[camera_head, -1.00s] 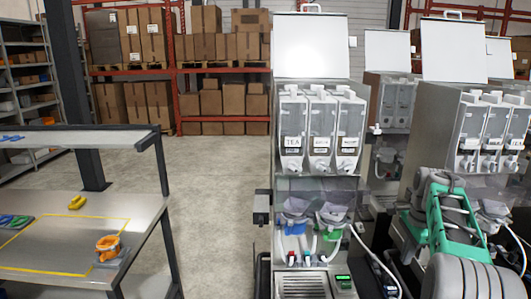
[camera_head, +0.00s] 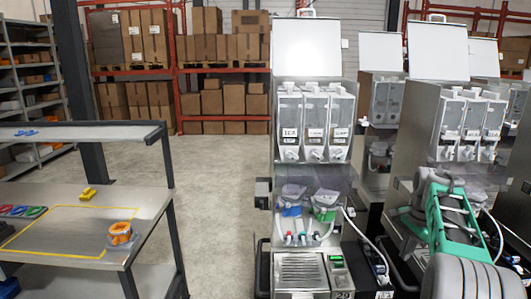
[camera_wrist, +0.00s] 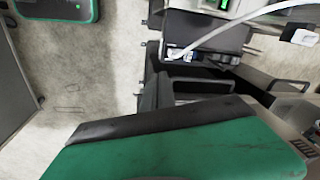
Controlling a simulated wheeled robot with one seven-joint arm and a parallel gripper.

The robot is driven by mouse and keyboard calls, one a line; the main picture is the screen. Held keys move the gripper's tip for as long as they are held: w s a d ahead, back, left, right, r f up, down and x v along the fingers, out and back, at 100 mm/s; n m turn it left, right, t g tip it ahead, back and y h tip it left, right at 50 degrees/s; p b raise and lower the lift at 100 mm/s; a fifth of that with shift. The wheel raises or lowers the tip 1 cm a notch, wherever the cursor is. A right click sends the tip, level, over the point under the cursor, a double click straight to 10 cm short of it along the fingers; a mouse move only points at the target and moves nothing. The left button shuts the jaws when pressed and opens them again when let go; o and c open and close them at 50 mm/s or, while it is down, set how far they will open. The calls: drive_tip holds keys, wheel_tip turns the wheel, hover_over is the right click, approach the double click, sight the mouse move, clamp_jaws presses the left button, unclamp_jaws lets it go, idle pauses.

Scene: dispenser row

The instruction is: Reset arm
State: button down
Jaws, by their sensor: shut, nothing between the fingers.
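My arm (camera_head: 462,225), grey with green parts, shows at the right edge of the head view, in front of the right-hand dispenser. My gripper's fingers do not show in the head view or the wrist view. In the wrist view a large green surface with a dark edge (camera_wrist: 180,145) fills the bottom; I cannot tell for sure what it is. No held object shows.
A steel dispenser (camera_head: 314,180) with three labelled canisters stands in the middle, and a similar dispenser (camera_head: 465,130) stands close to my arm. A table (camera_head: 75,250) with an orange ring-shaped part (camera_head: 120,233) is at left. The floor (camera_head: 215,190) between is clear.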

drive_tip(key=s+a+f+n+g, duration=0.1)
drive_tip(key=s+f+n, duration=0.3)
drive_tip(key=f, duration=0.6)
drive_tip(key=s+a+f+n, duration=0.3)
drive_tip(key=s+a+n, duration=0.25)
drive_tip(key=s, duration=0.35)
drive_tip(key=s+a+r+n, duration=0.2)
drive_tip(key=s+a+r, duration=0.1)
drive_tip(key=s+a, duration=0.85)
drive_tip(key=a+r+n+t, duration=0.2)
drive_tip(key=a+r+t, duration=0.1)
drive_tip(key=a+r, duration=0.4)
drive_tip(key=shift+s+a+r+t, duration=0.3)
drive_tip(key=shift+s+r, duration=0.05)
drive_tip(key=shift+r, duration=0.6)
drive_tip(key=shift+n, duration=0.25)
